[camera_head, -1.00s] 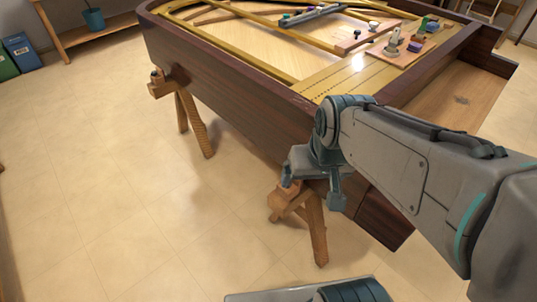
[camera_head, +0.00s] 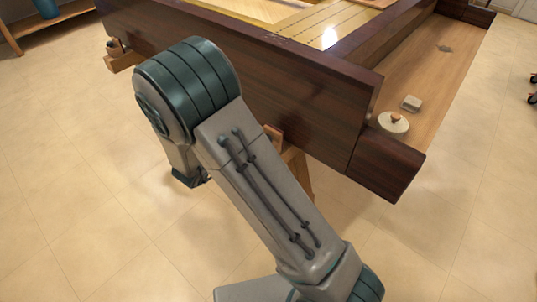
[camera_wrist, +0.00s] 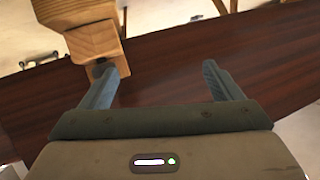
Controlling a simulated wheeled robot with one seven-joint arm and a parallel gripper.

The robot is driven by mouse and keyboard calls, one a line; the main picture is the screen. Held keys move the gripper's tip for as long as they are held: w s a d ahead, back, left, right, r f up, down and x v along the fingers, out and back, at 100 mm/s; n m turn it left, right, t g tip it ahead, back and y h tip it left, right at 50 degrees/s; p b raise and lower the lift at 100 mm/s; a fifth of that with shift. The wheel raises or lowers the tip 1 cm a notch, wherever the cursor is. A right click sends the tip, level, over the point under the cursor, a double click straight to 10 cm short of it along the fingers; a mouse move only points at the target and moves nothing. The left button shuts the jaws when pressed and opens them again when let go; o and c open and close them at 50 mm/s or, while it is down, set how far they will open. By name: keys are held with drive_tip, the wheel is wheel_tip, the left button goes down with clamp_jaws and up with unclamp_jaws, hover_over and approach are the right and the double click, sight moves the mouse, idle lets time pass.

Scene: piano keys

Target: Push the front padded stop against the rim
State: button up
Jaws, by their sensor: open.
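The piano's dark wooden rim (camera_head: 330,105) runs across the head view, and also crosses the wrist view (camera_wrist: 185,65). The front trestle (camera_head: 293,160) stands under it, largely hidden behind my arm. In the wrist view a light wooden block (camera_wrist: 95,42) of a trestle lies close to the rim, with a small dark piece (camera_wrist: 97,68) at its end, apparently the padded stop. I cannot tell whether it touches the rim. My gripper (camera_wrist: 166,66) is open with nothing between its fingers. Its left finger overlaps the block's end and dark piece in view; contact is unclear.
Another trestle (camera_head: 120,58) supports the rim at the far left. A round pale object with a wooden knob (camera_head: 393,122) and a small grey block (camera_head: 411,103) sit on the piano's wooden ledge (camera_head: 440,60). The tiled floor (camera_head: 90,190) at left is clear.

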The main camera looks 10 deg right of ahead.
drive_tip(key=s+d+f+m+h+b, duration=0.1)
drive_tip(key=s+d+f+h+b, duration=0.15)
drive_tip(key=s+f+h, duration=0.4)
drive_tip(key=shift+h, duration=0.35)
drive_tip(key=x, duration=0.4)
drive_tip(key=b+x, duration=0.1)
drive_tip(key=x, duration=0.3)
drive_tip(key=b+x, duration=0.1)
drive_tip(key=x, duration=0.3)
drive_tip(key=shift+w+d+f, duration=0.1)
drive_tip(key=shift+w+f, duration=0.25)
drive_tip(key=shift+w, duration=0.1)
drive_tip(key=shift+c, duration=0.3)
